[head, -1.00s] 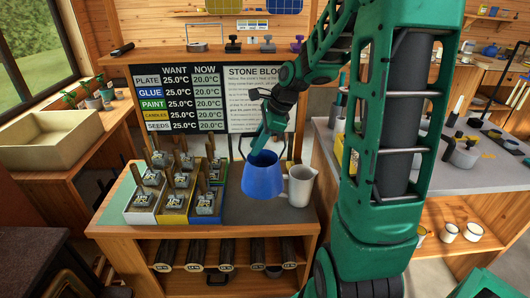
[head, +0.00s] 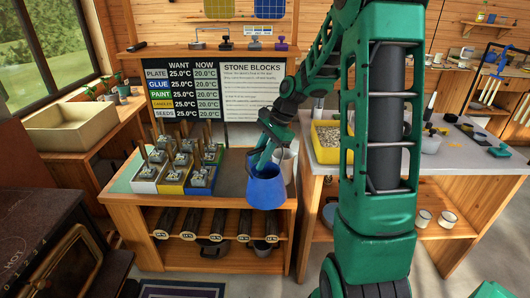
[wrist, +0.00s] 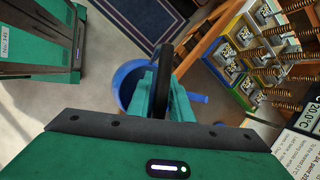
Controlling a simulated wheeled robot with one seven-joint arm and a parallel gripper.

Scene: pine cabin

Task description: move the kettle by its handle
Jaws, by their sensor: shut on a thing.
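The blue kettle (head: 266,189) hangs from my gripper (head: 261,160) at the front right of the wooden bench. In the wrist view the kettle (wrist: 130,78) shows beneath the fingers, partly hidden by them, with its spout to the right and grey floor around it. My gripper (wrist: 164,97) is shut on the kettle's dark handle (wrist: 165,60), which stands up between the fingers. The kettle looks about upright and appears clear of the bench's front edge.
Trays of spring-handled blocks (head: 175,165) fill the bench's left part. A grey counter (head: 400,158) is at right, a dark stove (head: 50,240) at left.

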